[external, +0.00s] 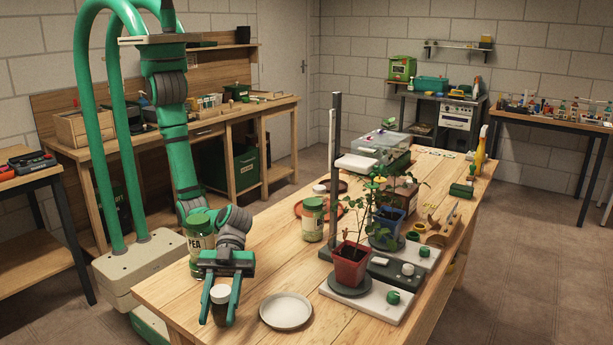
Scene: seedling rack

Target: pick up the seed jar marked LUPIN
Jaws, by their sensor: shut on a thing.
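My gripper (221,308) points down at the near left corner of the wooden table (190,290). Its two green fingers are shut on a small dark jar with a pale lid (220,294). No label can be read on this jar, so I cannot tell whether it is marked LUPIN. I cannot tell whether its base touches the table. A larger jar with a green lid, its label seeming to read PEA (196,243), stands just behind my gripper, partly hidden by my arm. Another green-lidded jar (312,222) stands farther back; its label is too small to read.
A pale round dish (286,311) lies right of my gripper. A red potted plant (350,264) and a blue pot (388,226) stand to the right, by a tall dark post (333,190). White boards (375,304) lie near them. Bare wood lies between the jars and the dish.

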